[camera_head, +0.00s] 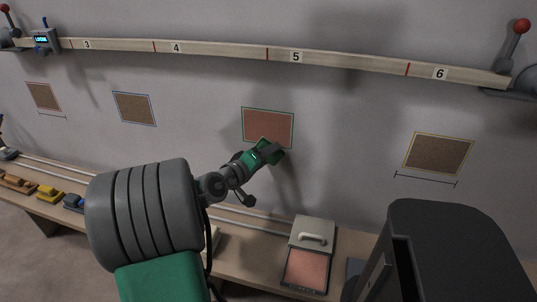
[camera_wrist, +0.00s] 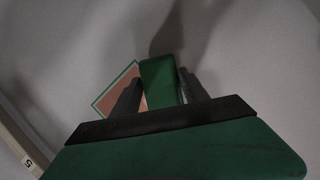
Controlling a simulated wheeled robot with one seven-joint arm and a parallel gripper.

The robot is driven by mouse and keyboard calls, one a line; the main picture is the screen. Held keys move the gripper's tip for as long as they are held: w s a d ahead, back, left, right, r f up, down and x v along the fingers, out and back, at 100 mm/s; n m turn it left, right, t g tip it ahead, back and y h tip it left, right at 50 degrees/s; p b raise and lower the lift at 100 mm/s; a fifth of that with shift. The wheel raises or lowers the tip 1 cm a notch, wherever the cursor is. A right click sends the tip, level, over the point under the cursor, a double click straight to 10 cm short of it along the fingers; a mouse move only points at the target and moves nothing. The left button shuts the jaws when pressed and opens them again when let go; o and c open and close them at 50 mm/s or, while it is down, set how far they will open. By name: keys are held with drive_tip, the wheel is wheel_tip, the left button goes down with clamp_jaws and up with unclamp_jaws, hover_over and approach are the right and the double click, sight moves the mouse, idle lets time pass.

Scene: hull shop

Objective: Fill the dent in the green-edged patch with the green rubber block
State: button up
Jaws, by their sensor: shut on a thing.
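The green-edged patch (camera_head: 268,125) is on the grey wall below the number 5 of the rail. Its face is a smooth reddish-brown in the head view; no dent can be made out. My gripper (camera_head: 268,152) is at the lower edge of this patch, shut on the green rubber block (camera_wrist: 160,80). In the head view the block (camera_head: 275,157) overlaps the patch's lower right edge. In the wrist view the block stands between the two fingers and hides part of the patch (camera_wrist: 118,90). I cannot tell whether the block touches the wall.
Red-edged (camera_head: 43,97), blue-edged (camera_head: 135,108) and yellow-edged (camera_head: 438,153) patches are on the same wall. A numbered rail (camera_head: 215,48) runs above. A bench (camera_head: 255,262) below holds a tray with a reddish slab (camera_head: 307,269) and a yellow block (camera_head: 49,193).

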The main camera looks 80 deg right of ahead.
drive_tip(key=shift+a, duration=0.25)
drive_tip(key=shift+w+a+r, duration=0.1)
drive_tip(key=shift+w+a, duration=0.05)
drive_tip(key=shift+a, duration=1.05)
drive_tip(key=shift+w+a, duration=0.1)
drive_tip(key=shift+a, duration=1.1)
drive_tip(key=a, duration=0.5)
drive_tip(key=shift+w+p, duration=0.2)
drive_tip(key=shift+p, duration=0.2)
drive_tip(key=a, duration=0.4)
drive_tip(key=shift+w+r+p, duration=0.1)
drive_tip(key=shift+w+p, duration=0.1)
drive_tip(key=shift+p, duration=0.1)
